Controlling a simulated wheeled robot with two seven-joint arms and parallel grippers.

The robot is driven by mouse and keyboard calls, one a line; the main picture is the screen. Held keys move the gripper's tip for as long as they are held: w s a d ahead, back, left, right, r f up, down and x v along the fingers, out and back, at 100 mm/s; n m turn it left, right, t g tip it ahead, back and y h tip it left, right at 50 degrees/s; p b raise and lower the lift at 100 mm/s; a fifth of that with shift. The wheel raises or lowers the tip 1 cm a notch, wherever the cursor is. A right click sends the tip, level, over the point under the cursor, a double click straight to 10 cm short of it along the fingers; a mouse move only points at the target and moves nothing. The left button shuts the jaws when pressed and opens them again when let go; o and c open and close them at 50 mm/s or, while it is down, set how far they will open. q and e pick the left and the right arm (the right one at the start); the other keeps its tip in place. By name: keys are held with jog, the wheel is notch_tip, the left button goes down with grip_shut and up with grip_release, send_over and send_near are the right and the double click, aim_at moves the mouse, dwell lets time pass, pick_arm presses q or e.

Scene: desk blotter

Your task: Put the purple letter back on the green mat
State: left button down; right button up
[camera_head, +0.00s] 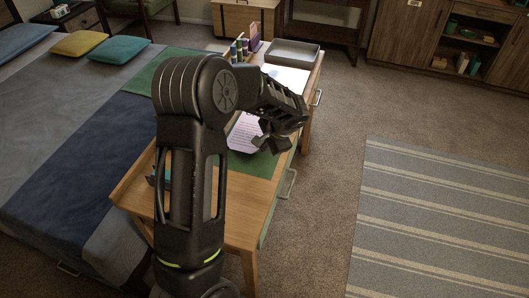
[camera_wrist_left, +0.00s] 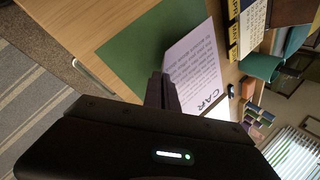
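The purple letter (camera_head: 243,134) is a pale lilac sheet with printed lines. It also shows in the left wrist view (camera_wrist_left: 198,58), with large print near the lower right. The green mat (camera_wrist_left: 150,45) lies flat on the wooden desk, and part of it shows in the head view (camera_head: 262,165) in front of the letter. The letter covers part of the mat in the wrist view. My left gripper (camera_head: 275,139) is at the letter's edge. Its fingers (camera_wrist_left: 162,80) are close together there, seemingly shut on that edge; the pinch itself is partly hidden. My right gripper is out of view.
A grey tray (camera_head: 293,53), a white sheet (camera_head: 287,75) and upright books (camera_head: 241,48) occupy the desk's far end. A teal cup (camera_wrist_left: 262,66) stands beyond the letter. The bed (camera_head: 60,140) adjoins the desk's left side. Open carpet (camera_head: 335,120) lies right.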

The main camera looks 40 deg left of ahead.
aim_at(262, 158)
pick_arm(q)
jog(key=shift+f, duration=1.85)
jog(key=shift+f, duration=0.15)
jog(key=c, duration=2)
grip_release()
jog(key=shift+o, duration=0.2)
